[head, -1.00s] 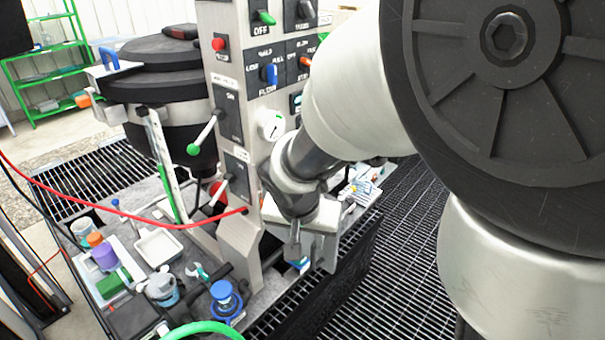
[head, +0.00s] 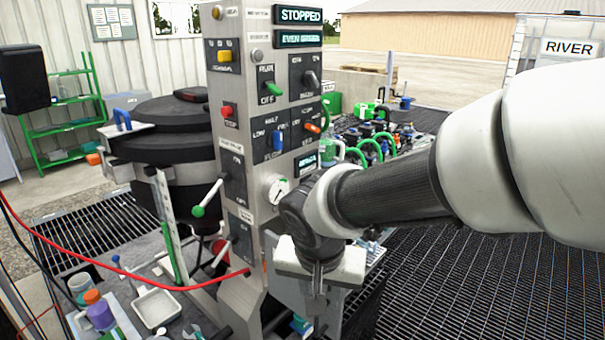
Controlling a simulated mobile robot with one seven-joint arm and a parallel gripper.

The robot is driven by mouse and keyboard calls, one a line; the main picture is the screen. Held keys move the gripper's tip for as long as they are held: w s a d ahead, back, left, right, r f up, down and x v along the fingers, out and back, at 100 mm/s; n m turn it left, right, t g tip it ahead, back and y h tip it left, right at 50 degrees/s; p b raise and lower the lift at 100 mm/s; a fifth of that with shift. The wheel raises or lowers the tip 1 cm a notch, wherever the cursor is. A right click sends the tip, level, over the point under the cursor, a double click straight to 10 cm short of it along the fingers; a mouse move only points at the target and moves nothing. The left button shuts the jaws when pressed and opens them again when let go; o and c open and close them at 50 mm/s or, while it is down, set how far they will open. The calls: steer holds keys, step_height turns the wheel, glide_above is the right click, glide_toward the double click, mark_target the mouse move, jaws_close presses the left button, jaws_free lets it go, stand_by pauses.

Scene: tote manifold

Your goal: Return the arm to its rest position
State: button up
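My arm reaches in from the right edge of the head view, large and white with a dark sleeve. My gripper (head: 313,308) hangs at its end, pointing down in front of the lower right side of the grey control column (head: 257,100). The white gripper body shows, but the fingers are small and dim, so I cannot tell whether they are apart or closed. I see nothing clearly held. The fingertips hide part of the bench and grating behind them.
A red hose (head: 150,280) crosses to the column. A white tray (head: 156,307) lies lower left. Open grating (head: 450,280) lies at right.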

steer(key=s+d+r+n+t, duration=0.1)
steer(key=s+d+r+n, duration=0.1)
steer(key=s+d+r, duration=0.6)
steer(key=s+d, duration=0.2)
steer(key=s, duration=0.1)
steer(key=shift+d+r+n+t+y, duration=0.25)
steer(key=shift+d+n+t+y, duration=0.05)
steer(key=shift+n, duration=0.1)
